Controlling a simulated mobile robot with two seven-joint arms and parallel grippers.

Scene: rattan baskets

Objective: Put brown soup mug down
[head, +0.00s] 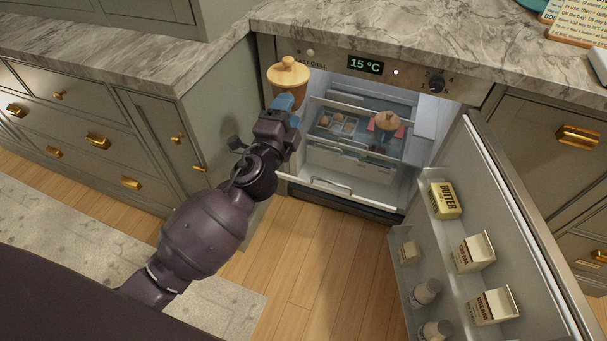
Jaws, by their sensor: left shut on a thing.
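The brown soup mug (287,92), with a pale tan knobbed lid, is held upright in front of the fridge's upper left corner, below the counter edge. My left gripper (285,104), with blue fingertips, is shut on it from below and in front. The gripper hides part of the mug's lower body. My right gripper is not in view.
The small fridge's door (490,190) stands open to the right, with butter (445,200), cream cartons (473,252) and jars on its shelves. Inside, a tray of eggs (338,124) and a similar tan-lidded item (388,122) sit on a shelf. The marble counter (400,30) above is largely clear.

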